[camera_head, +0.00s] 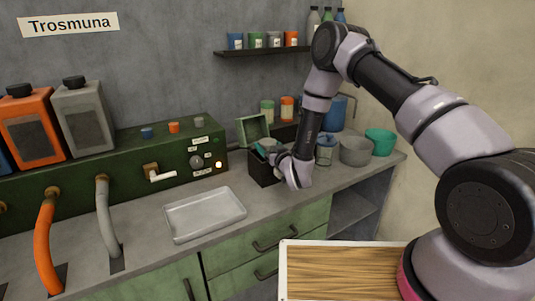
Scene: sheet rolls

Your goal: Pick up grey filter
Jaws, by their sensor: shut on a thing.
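My gripper (274,157) is at the top of a small black box (263,172) on the grey counter, below an open green box. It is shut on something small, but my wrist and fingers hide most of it. I cannot make out what is held or its colour. A teal piece (262,151) shows at the box's top edge beside my fingers. No grey filter can be told for sure. A small grey cap-like piece (199,122) sits on the green machine, beside an orange one (173,127) and a blue one (147,132).
A white tray (175,235) lies on the counter left of my gripper. The green box (252,130) and a shelf (262,51) with several cups are behind.

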